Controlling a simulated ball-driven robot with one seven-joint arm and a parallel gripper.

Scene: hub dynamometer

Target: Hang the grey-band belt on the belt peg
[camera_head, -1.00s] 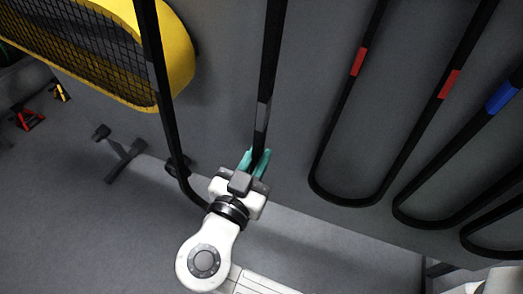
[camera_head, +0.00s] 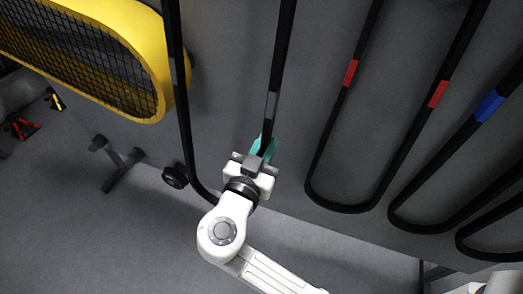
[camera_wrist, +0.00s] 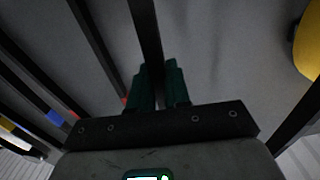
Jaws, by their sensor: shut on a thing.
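The grey-band belt (camera_head: 271,104) is a long black loop with grey bands on its strands. It hangs down in front of the grey panel, and its top is out of view. My gripper (camera_head: 263,149), with teal fingers, is shut on the right strand of this belt, below its grey band. The left strand (camera_head: 186,130) runs down beside the yellow guard and curves behind my wrist. In the wrist view the black strand (camera_wrist: 146,35) runs up from between the dark teal fingers (camera_wrist: 158,85). The belt peg cannot be made out in either view.
A yellow mesh guard (camera_head: 156,50) stands out at the upper left. Red-band (camera_head: 350,73) and blue-band (camera_head: 489,106) belts hang to the right. A stand with black feet (camera_head: 122,165) and a red object (camera_head: 22,128) are at the left. Bare panel lies between the belts.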

